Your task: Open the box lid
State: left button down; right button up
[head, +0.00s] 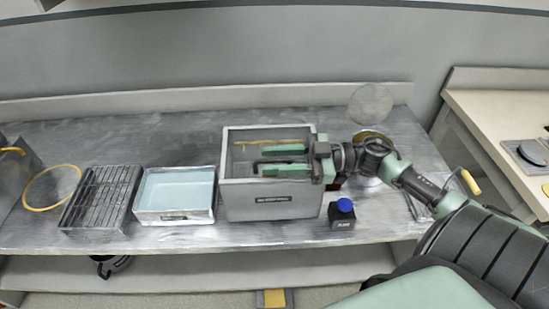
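A grey box (270,208) with a dark label on its front stands in the middle of the metal counter. Its top looks open or see-through, and its inside shows; I cannot make out a separate lid. My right gripper (284,160) reaches in from the right over the box's right side. Its two green fingers point left, apart, with nothing seen between them. I cannot tell whether they touch the box or are inside it. A thin yellow-brown piece (270,142) shows behind the fingers. My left gripper is not in view.
A light blue tray with white walls (174,217) and a dark wire rack (102,197) stand left of the box. A small black block with a blue knob (343,207) is close on its right. A clear disc (371,103) stands behind my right arm. Counter behind the tray is bare.

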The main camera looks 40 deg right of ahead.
jog(key=shift+c, duration=0.3)
grip_shut()
jog(key=shift+r, duration=0.15)
dwell(1.1)
